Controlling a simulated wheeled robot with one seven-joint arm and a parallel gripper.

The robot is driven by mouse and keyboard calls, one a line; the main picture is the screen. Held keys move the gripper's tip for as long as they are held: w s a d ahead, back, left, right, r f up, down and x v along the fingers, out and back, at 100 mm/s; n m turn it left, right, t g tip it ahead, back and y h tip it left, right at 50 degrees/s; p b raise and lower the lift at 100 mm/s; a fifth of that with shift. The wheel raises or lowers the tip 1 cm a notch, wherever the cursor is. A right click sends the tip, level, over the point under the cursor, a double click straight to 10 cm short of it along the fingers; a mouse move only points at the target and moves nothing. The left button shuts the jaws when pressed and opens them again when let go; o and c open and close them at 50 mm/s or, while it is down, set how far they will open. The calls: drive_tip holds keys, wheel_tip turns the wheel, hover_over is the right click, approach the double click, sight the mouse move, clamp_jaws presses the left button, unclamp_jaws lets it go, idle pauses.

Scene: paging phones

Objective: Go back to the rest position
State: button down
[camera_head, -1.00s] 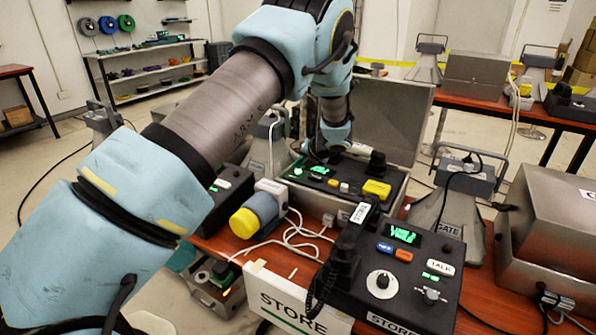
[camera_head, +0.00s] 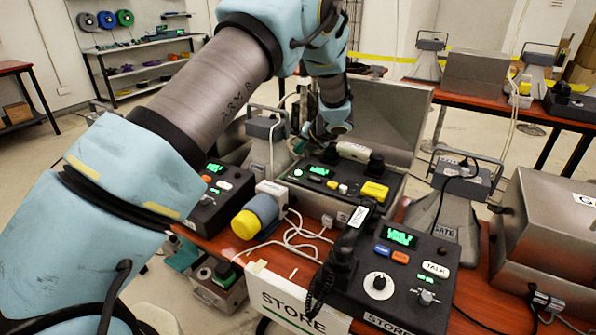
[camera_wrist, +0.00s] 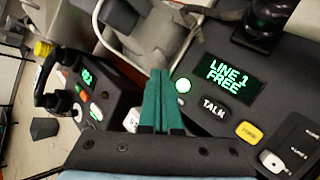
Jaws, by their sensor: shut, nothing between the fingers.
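My gripper shows in the wrist view as two green fingers (camera_wrist: 161,102) pressed together, with nothing between them. It hangs above the back left part of a black phone panel (camera_wrist: 222,82), whose green display reads "LINE 1 FREE". In the head view my arm reaches over from the left, and its wrist is above the left side of the same phone case (camera_head: 335,187). A pale handset (camera_head: 353,151) shows across the back of that phone.
The STORE phone (camera_head: 385,270) stands in front at the right. A smaller phone (camera_head: 215,190) is at the left. A yellow-capped blue cylinder (camera_head: 262,212) and white cables lie between them. An open case lid (camera_head: 375,115) rises behind. A metal case (camera_head: 550,235) is at the right.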

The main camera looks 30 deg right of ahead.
drive_tip(key=w+a+r+m+h, duration=0.2)
drive_tip(key=w+a+r+m, duration=0.1)
drive_tip(key=a+r+m, duration=0.4)
drive_tip(key=w+a+r+m+h, duration=0.1)
drive_tip(key=w+a+r+m, duration=0.3)
drive_tip(key=a, duration=0.6)
drive_tip(key=s+a+m+g, duration=0.3)
drive_tip(key=s+a+m, duration=0.7)
drive_tip(key=a, duration=0.2)
drive_tip(key=shift+s+a+g+h, duration=0.3)
drive_tip(key=shift+h, duration=0.1)
drive_tip(key=c, duration=1.6)
unclamp_jaws()
drive_tip(key=s+a+m+g, duration=0.1)
drive_tip(key=s+a+m, duration=0.2)
drive_tip(key=s+a, duration=0.2)
drive_tip(key=s+a+f+m+g+y, duration=0.1)
drive_tip(key=s+a+m, duration=0.2)
drive_tip(key=s+a, duration=0.2)
drive_tip(key=s+a+m+g+y, duration=0.1)
drive_tip(key=s+a+m+g, duration=0.1)
drive_tip(key=s+a, duration=0.3)
drive_tip(key=shift+s+f+m, duration=0.2)
drive_tip(key=shift+s+m, duration=0.2)
drive_tip(key=shift+s, duration=0.65)
